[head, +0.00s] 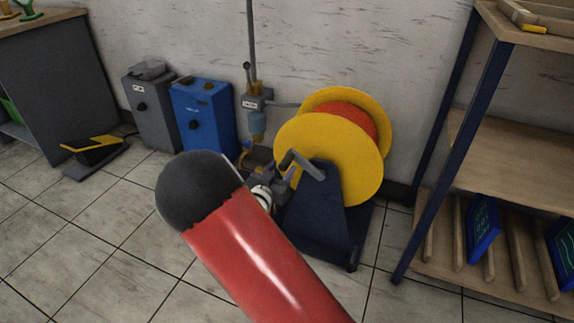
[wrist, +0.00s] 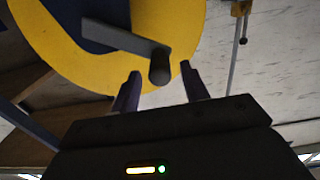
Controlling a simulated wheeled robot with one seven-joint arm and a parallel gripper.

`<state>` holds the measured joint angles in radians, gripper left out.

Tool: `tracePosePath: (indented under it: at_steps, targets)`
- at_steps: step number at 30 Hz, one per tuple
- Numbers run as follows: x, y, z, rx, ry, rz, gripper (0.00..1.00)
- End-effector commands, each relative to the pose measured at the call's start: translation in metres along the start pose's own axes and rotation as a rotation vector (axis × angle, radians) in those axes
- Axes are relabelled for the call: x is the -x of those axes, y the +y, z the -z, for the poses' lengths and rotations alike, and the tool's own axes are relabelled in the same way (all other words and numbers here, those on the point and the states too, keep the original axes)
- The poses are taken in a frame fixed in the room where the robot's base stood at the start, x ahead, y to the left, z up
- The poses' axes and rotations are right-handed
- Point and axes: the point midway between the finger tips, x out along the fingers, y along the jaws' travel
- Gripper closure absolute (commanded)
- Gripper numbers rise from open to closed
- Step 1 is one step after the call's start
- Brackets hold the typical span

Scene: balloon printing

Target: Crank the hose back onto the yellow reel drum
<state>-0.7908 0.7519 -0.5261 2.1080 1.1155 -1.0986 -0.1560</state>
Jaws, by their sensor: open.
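The yellow reel drum (head: 322,150) stands on a dark blue stand (head: 322,215) against the wall. Red-orange hose (head: 352,118) shows wound between its yellow flanges. A grey crank (head: 305,165) sticks out from the drum's near face. My gripper (head: 276,180) is close to the crank, partly hidden behind my red arm. In the wrist view the crank's round handle (wrist: 160,68) lies between and just beyond the open fingers of my gripper (wrist: 161,90). The yellow flange (wrist: 70,60) fills the upper left behind it. I cannot tell whether a finger touches the handle.
A blue box (head: 203,118) and a grey box (head: 150,112) stand left of the reel. A valve with a pipe (head: 256,100) is on the wall behind. A wooden shelf rack (head: 500,165) is close on the right. Tiled floor at lower left is clear.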

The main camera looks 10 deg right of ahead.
Motion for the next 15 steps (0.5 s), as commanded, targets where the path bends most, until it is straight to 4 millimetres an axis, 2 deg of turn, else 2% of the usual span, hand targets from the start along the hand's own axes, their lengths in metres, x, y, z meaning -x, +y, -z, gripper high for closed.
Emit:
tracePosePath:
  at_steps: [1, 6, 15]
  targets:
    - [-0.009, 0.001, -0.001, 0.001, 0.000, -0.002, 0.55]
    - [-0.027, 0.001, -0.001, 0.001, -0.001, -0.001, 0.55]
    - [-0.032, 0.000, 0.000, 0.003, 0.000, 0.001, 0.55]
